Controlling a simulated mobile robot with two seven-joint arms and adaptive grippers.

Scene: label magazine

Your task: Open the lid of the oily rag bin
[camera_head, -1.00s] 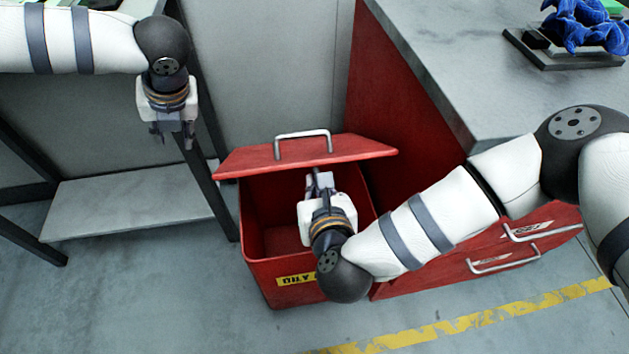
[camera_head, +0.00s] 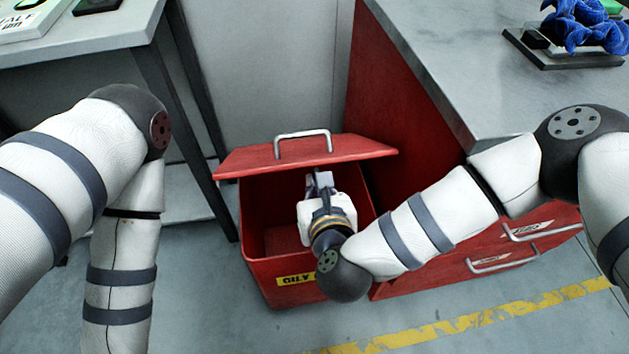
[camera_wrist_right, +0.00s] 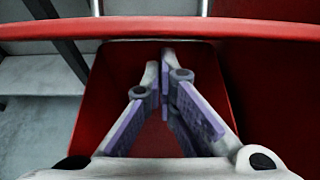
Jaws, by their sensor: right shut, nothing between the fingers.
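The red oily rag bin (camera_head: 265,205) stands on the floor, with a yellow label on its front. Its lid (camera_head: 350,149) is raised and tilted back, with the metal handle (camera_head: 303,134) on its upper face. The dark inside of the bin shows. My right gripper (camera_head: 318,180) is over the bin opening, just under the lid's near edge. In the right wrist view its fingers (camera_wrist_right: 166,75) are together and empty, with the lid edge (camera_wrist_right: 230,27) beyond their tips. I cannot tell whether they touch the lid. My left arm shows at the left, but its gripper is out of view.
A red drawer cabinet (camera_head: 405,110) with a grey top stands right beside the bin. A grey table (camera_head: 110,30) with dark legs is at the left. Blue cloth (camera_head: 585,25) lies on the cabinet top. The floor in front is clear, with a yellow stripe (camera_head: 450,328).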

